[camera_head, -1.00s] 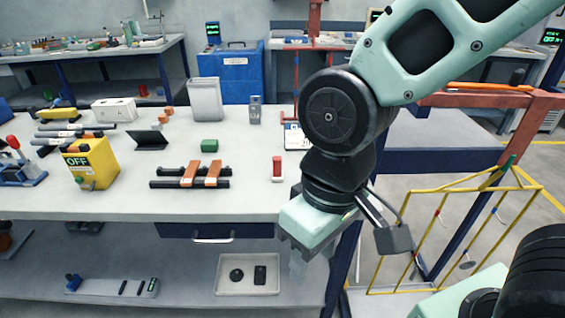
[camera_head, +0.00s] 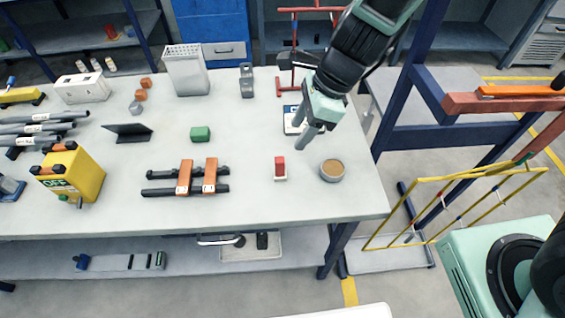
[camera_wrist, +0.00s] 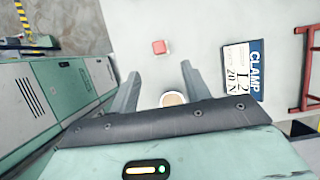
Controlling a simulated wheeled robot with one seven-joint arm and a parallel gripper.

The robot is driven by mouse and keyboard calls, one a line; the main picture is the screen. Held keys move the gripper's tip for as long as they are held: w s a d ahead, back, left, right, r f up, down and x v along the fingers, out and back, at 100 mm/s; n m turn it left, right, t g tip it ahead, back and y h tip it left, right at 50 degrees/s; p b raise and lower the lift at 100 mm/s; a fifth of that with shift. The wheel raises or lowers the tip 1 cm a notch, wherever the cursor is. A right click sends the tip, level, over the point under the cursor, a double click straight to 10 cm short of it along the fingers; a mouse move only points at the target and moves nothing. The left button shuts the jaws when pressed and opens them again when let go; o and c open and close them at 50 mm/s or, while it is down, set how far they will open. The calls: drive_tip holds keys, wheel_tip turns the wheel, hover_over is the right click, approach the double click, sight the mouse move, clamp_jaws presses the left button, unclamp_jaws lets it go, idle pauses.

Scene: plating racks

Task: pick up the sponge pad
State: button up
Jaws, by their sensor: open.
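A round tan pad in a grey rim, which looks like the sponge pad (camera_head: 332,170), lies on the table near its right front corner. In the wrist view the sponge pad (camera_wrist: 172,99) shows between my fingers, close to the palm, its lower edge partly hidden by the gripper body. My gripper (camera_head: 312,136) is open and empty, above the table and behind the pad in the head view, apart from it. In the wrist view my gripper (camera_wrist: 161,70) has its two fingers spread wide.
A red and white block (camera_head: 280,168) stands just left of the pad. A clamp card (camera_wrist: 243,69) lies near the gripper. A green block (camera_head: 200,134), dark bars with orange pieces (camera_head: 185,178) and a yellow box (camera_head: 75,172) are farther left. A yellow wire frame (camera_head: 450,200) stands off the table's right.

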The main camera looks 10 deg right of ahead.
sight(281, 159)
drive_tip(key=b+x, duration=0.2)
drive_tip(key=x, duration=1.1)
drive_tip(key=shift+a, duration=0.15)
clamp_jaws()
